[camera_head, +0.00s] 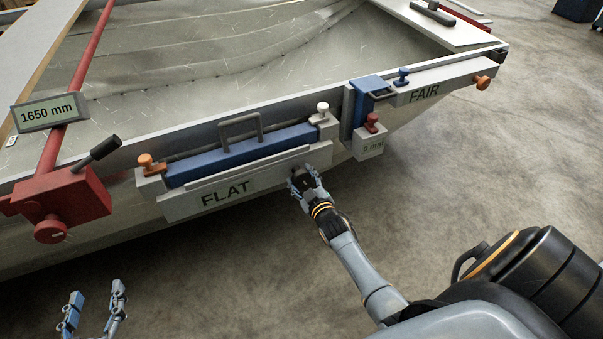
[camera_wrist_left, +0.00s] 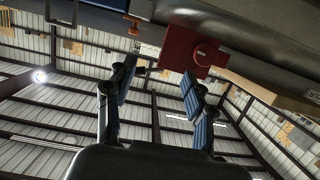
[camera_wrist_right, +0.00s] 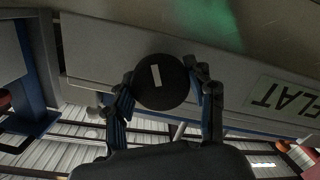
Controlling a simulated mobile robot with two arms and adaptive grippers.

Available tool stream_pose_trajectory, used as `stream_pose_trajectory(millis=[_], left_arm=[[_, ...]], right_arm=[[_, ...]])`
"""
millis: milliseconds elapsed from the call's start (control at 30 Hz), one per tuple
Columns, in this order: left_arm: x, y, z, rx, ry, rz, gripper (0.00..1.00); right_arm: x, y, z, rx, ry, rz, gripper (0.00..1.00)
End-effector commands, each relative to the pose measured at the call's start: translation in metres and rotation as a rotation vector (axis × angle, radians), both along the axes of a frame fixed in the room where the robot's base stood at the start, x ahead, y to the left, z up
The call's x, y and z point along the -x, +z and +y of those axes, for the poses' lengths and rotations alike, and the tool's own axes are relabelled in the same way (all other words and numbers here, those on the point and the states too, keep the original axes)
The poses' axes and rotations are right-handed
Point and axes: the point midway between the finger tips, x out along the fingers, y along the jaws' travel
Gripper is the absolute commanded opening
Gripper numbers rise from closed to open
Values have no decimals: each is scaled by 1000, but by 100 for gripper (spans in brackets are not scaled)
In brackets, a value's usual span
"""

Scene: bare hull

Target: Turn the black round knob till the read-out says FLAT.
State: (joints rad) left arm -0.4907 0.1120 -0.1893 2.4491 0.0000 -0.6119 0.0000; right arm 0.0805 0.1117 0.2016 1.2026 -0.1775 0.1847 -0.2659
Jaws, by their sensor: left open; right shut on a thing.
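The black round knob (camera_wrist_right: 161,82) has a pale bar mark on its face and sits on the grey bar's front. My right gripper (camera_wrist_right: 163,88) is shut on it, one blue-padded finger on each side. In the head view my right gripper (camera_head: 303,180) is at the bar's right part and mostly hides the knob. A panel lettered FLAT (camera_head: 228,193) is on the same bar, left of the knob, and also shows upside down in the right wrist view (camera_wrist_right: 281,97). My left gripper (camera_head: 92,308) is open and empty, low at the left, apart from the hull.
A red block with a round knob (camera_head: 50,231) and black lever is left of the bar. A 1650 mm display (camera_head: 50,113) is above it. A blue clamp (camera_head: 365,100) and a FAIR bar (camera_head: 425,94) are at right. The floor in front is clear.

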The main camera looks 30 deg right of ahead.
Motion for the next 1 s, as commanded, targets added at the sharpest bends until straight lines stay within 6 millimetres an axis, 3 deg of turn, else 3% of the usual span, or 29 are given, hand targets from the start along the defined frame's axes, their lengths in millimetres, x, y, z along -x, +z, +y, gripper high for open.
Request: stream_pose_trajectory(millis=[200, 400, 1000], left_arm=[[22, -39, 11, -57, 16, 238, 54], [39, -59, 19, -88, 24, 370, 54], [53, -74, 25, -109, 32, 466, 54]], right_arm=[[0, 1, 0, -164, 1, -19, 23], [0, 0, 0, -270, 1, -35, 23], [0, 0, 0, -353, 0, -48, 23]])
